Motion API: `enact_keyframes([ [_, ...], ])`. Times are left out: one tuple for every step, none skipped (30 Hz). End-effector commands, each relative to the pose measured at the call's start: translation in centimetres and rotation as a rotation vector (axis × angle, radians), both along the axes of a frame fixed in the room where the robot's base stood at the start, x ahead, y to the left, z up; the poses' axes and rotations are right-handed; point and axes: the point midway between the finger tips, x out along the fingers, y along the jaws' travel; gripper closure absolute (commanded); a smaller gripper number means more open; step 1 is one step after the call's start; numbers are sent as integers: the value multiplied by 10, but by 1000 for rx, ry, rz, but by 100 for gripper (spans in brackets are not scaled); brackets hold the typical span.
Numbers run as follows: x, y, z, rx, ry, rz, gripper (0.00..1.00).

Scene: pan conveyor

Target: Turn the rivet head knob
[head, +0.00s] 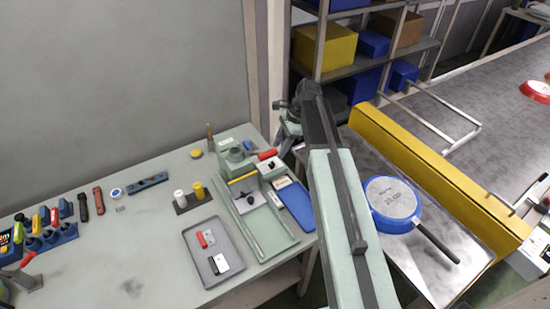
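A pale green bench device (228,141) with a round grey part (236,155) stands at the back right of the workbench. In front of it is a pale green fixture (240,225) with a yellow bar and a small black knob (249,202) on a white plate. A red-handled part (267,154) sits beside the device. I cannot tell which of these is the rivet head knob. My arm reaches up from the bottom centre. My gripper (288,122) is at its far end, right of the device and apart from it. Its fingers are too small and dark to read.
A blue-rimmed pan (391,198) lies on a metal table at right, beside a yellow barrier (440,180) and conveyor. The workbench (130,240) holds a grey tray (211,275), a blue tray (296,205) and several tools. Shelves with boxes stand behind.

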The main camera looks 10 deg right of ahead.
Motion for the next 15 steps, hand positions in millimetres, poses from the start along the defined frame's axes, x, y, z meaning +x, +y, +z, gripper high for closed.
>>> enact_keyframes([
  [0, -1, -7, 0, 0, -2, 53],
  [0, 0, -10, 0, -1, -4, 53],
  [0, 0, -16, 0, 0, -4, 53],
  [-1, 1, -20, 0, -1, -6, 53],
  [-1, 2, -25, 0, -1, -6, 53],
  [-1, 4, -32, 0, 0, -7, 53],
  [-1, 6, -38, 0, 0, -7, 53],
  [-1, 8, -43, 0, -1, -8, 53],
  [-1, 10, -51, 0, -1, -9, 53],
  [-2, 12, -56, 0, -1, -9, 53],
  [-2, 13, -60, 0, 0, -10, 53],
  [-2, 15, -66, 0, 0, -11, 53],
  [-2, 17, -69, 0, 0, -11, 53],
  [-2, 18, -71, 0, 0, -11, 53],
  [-2, 19, -72, 0, 0, -12, 53],
])
